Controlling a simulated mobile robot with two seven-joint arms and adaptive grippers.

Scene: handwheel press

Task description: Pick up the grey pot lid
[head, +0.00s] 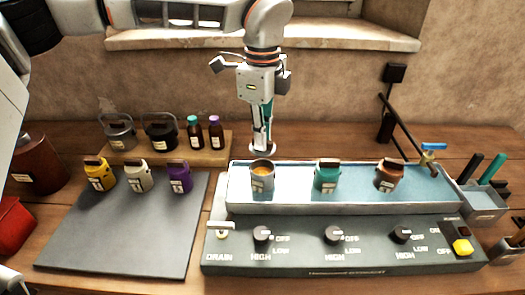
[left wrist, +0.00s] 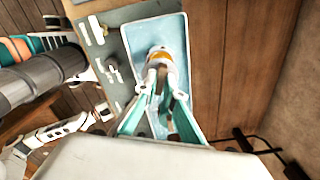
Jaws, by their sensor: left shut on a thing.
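My left gripper (head: 262,140) points down behind the grey pot, its fingers closed on the grey pot lid (head: 262,149). The lid shows as a small pale disc under the fingertips, above and just behind the pot. The grey pot (head: 262,180) stands uncovered at the left of the blue trough, with orange contents showing. In the left wrist view the gripper (left wrist: 163,88) has teal fingers close together, and the open pot (left wrist: 160,55) lies just beyond them. The fingers hide most of the lid there. My right gripper is not clearly in view.
The trough (head: 290,209) also holds a teal pot (head: 326,178) and a copper pot (head: 389,177). Yellow, cream and purple pots stand on the grey mat (head: 120,230), which is clear in front. Dark pots and bottles stand on a wooden board (head: 180,152). A knob panel (head: 300,255) lies in front.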

